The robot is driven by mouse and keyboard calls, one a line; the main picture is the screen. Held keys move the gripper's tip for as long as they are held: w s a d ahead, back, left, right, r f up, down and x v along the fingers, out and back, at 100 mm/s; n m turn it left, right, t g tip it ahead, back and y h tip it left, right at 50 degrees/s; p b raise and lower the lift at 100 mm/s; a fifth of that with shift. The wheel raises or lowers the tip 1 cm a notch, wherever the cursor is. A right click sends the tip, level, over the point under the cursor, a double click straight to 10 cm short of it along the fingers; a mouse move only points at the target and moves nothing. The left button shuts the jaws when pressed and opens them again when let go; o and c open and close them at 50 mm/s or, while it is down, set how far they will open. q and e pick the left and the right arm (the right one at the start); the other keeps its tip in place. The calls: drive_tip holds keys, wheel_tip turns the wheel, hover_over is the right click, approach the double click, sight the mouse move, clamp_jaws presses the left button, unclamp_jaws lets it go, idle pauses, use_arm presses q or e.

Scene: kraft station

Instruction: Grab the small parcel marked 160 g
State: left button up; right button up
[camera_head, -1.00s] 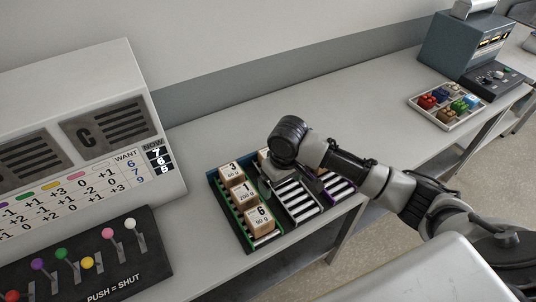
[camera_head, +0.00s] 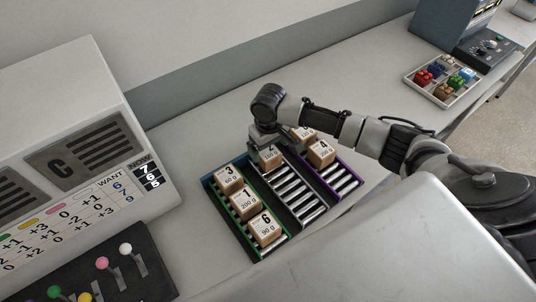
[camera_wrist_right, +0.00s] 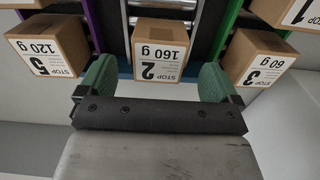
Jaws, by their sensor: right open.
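The small parcel marked 2 and 160 g (camera_wrist_right: 160,50) is a brown box with a white label, at the back end of the middle roller lane. In the right wrist view it lies between the two green fingertips of my right gripper (camera_wrist_right: 158,82), which is open; whether they touch it I cannot tell. In the head view my right gripper (camera_head: 264,138) is over the far end of the tray and partly hides the parcel (camera_head: 271,160). My left gripper is out of view.
The roller tray (camera_head: 304,225) also holds parcels 3 (camera_head: 228,180), 1 (camera_head: 244,205) and 6 (camera_head: 266,231) in the green lane, and 4 (camera_head: 321,152) and 5 (camera_wrist_right: 50,45) in the purple lane. A lever panel (camera_head: 120,270) and a display cabinet (camera_head: 75,120) stand left.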

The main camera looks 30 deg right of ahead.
sight(268, 151)
drive_tip(key=shift+w+f, duration=0.1)
drive_tip(key=shift+f, duration=0.25)
drive_tip(key=f+p, duration=0.1)
drive_tip(key=f, duration=0.2)
drive_tip(key=shift+w+f+p, duration=0.2)
drive_tip(key=shift+f+p, duration=0.15)
drive_tip(key=shift+p, duration=0.05)
drive_tip(key=shift+f, duration=0.5)
drive_tip(key=shift+c, duration=1.2)
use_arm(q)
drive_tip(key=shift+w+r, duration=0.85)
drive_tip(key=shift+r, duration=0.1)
use_arm(e)
drive_tip(key=c, duration=0.8)
drive_tip(key=shift+r, duration=0.1)
drive_tip(key=shift+c, duration=0.2)
